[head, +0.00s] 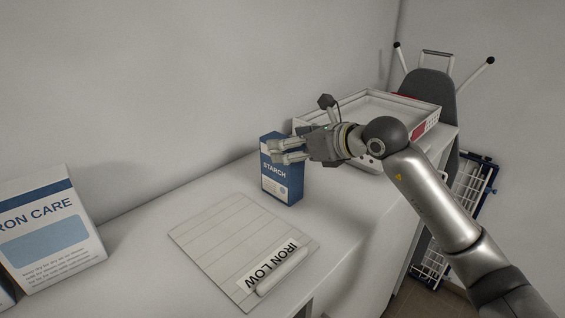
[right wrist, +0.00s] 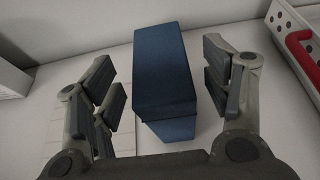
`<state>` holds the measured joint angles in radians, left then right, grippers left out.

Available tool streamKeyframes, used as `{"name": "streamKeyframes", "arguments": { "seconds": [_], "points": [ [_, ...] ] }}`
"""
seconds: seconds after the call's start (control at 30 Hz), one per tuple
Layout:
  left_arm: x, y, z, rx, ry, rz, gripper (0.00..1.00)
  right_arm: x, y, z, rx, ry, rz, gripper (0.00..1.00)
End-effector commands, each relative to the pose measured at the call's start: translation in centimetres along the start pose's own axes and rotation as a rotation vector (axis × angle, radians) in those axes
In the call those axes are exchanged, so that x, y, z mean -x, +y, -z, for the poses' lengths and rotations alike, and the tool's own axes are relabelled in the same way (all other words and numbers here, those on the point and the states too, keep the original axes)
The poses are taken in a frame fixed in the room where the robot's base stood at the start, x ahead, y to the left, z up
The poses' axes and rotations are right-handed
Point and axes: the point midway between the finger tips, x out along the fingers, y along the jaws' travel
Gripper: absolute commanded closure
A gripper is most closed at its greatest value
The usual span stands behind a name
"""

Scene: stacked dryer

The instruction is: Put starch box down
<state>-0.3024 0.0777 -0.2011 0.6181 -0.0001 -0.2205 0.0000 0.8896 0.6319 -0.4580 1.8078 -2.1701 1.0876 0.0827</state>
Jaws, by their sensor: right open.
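The blue starch box (head: 281,174) stands upright on the white counter, behind the striped board. My right gripper (head: 280,151) is at the upper part of the box, reaching in from the right. In the right wrist view the box (right wrist: 164,75) is between the two open fingers of the gripper (right wrist: 168,95), with a gap visible on each side. My left gripper is not in view.
A large iron care box (head: 48,235) stands at the left. A striped board (head: 215,240) with an "IRON LOW" label (head: 275,268) lies in front of the starch box. A white tray (head: 425,103) with red handles sits at the back right. Bare counter lies right of the board.

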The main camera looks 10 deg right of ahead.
Motion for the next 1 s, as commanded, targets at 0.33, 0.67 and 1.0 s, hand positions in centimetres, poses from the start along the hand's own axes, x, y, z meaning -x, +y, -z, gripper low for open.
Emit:
{"name": "streamKeyframes", "arguments": {
  "seconds": [0.33, 0.67, 1.0],
  "points": [
    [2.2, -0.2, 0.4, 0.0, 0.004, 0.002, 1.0, -3.1, -0.1, -0.1, -0.001, 0.0, 0.0, 0.29],
    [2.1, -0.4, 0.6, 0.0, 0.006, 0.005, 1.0, -3.1, -0.1, -0.1, -0.001, -0.001, 0.0, 0.48],
    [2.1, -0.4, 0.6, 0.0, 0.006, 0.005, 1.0, -3.1, -0.1, -0.1, -0.001, -0.001, 0.0, 0.92]
  ]
}}
